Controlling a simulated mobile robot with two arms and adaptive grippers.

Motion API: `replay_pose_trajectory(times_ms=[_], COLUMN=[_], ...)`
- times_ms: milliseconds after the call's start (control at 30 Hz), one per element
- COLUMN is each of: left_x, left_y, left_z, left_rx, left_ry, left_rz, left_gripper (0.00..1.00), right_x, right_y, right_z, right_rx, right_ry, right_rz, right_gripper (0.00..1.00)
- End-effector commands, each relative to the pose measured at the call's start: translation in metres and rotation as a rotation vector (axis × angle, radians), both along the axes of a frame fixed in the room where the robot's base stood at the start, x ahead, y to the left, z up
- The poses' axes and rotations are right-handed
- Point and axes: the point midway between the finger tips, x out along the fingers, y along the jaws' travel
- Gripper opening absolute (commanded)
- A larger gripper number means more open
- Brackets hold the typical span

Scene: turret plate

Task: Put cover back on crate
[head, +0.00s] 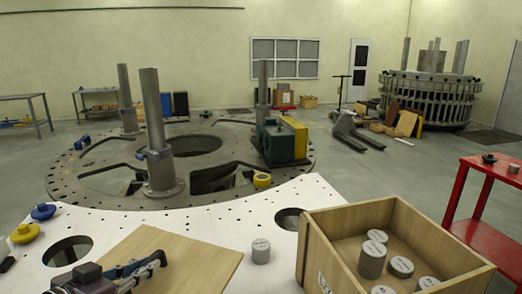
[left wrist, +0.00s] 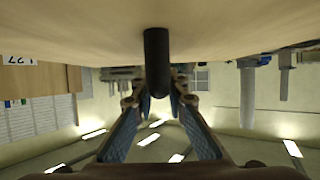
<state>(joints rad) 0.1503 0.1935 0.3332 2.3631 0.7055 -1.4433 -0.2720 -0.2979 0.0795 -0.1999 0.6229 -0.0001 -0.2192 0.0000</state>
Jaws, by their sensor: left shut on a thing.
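The cover, a flat light-wood board (head: 202,254), is at the bottom left of the head view, left of the crate and apart from it. My left gripper (head: 152,264) is over the board. In the left wrist view, the gripper (left wrist: 158,93) is shut on a black round handle (left wrist: 157,55) on the board's face. The open wooden crate (head: 318,252) stands at the lower right of the white plate, with several grey cylinders (head: 372,258) inside. Its labelled side (left wrist: 62,78) also shows in the left wrist view. My right gripper is out of view.
The white plate (head: 190,225) has round holes. A loose grey cylinder (head: 261,250) stands between board and crate. Yellow (head: 25,233) and blue (head: 43,211) knob-like parts lie at left. A red table (head: 487,240) stands beyond the crate at right.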

Motion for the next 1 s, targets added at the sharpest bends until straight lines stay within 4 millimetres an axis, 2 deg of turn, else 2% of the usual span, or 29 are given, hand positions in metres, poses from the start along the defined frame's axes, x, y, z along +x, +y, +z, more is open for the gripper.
replay_pose_trajectory(times_ms=[167,300,433,600,700,1000], left_x=[-0.021,-0.05,-0.08,-0.111,-0.121,-0.126], left_y=[-0.014,-0.03,-0.044,-0.056,-0.058,-0.06], left_z=[-0.029,-0.057,-0.074,-0.083,-0.084,-0.084], left_rx=[-0.004,-0.005,-0.003,-0.002,-0.003,-0.004], left_ry=[-0.001,0.0,-0.002,-0.004,-0.004,-0.002], left_rz=[-0.126,-0.28,-0.423,-0.552,-0.59,-0.609], left_gripper=[0.0,0.0,0.0,0.0,0.0,0.0], right_x=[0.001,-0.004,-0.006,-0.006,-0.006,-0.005], right_y=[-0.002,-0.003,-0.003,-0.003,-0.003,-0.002], right_z=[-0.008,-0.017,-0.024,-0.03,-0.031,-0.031], right_rx=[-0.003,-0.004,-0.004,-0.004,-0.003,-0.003], right_ry=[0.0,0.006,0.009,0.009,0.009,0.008], right_rz=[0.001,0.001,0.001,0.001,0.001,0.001], right_gripper=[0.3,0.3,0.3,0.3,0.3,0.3])
